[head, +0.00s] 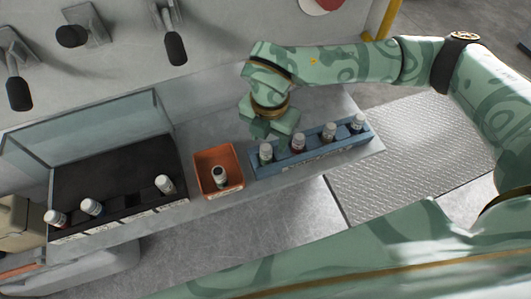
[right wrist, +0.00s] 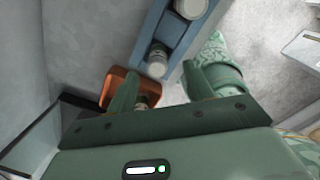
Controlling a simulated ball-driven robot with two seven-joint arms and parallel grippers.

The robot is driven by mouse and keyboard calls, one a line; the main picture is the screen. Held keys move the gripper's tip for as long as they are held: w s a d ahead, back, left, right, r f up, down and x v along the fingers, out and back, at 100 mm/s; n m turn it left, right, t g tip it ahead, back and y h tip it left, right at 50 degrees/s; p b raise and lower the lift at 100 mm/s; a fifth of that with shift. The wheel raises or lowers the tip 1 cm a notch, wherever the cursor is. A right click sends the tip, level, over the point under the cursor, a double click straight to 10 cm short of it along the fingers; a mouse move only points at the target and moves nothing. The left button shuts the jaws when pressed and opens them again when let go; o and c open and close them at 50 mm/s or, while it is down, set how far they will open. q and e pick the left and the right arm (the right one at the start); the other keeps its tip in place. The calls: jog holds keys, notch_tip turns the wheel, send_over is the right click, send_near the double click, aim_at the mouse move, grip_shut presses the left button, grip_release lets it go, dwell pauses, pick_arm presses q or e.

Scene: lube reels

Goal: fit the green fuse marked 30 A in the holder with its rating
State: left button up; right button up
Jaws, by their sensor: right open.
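A blue rack (head: 312,152) holds several white-capped fuses in a row. The leftmost fuse (head: 266,153) looks greenish below its cap; the fuse beside it (head: 298,142) looks reddish. Ratings are too small to read. A black holder box (head: 120,205) at left carries three upright fuses, with a labelled front edge and an empty stretch between the middle and right ones. My right gripper (head: 268,129) is open above the rack's left end, just behind the leftmost fuse. In the right wrist view, a fuse cap (right wrist: 157,61) shows beyond and between its fingers. My left gripper is not in view.
A clear panel (head: 85,130) rises behind the black box. Lamp-like black fittings (head: 174,48) hang on the back wall. The bench front is clear.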

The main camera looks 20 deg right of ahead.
aim_at(266, 148)
jog(key=f, duration=0.1)
jog(key=f+b, duration=0.1)
jog(key=f, duration=0.2)
jog(key=shift+a+f, duration=0.3)
jog(key=shift+a, duration=0.05)
jog(key=shift+f+b, duration=0.3)
jog(key=shift+f, duration=0.1)
jog(key=c, duration=1.1)
jog(key=shift+o, duration=0.2)
jog(key=shift+r, duration=0.1)
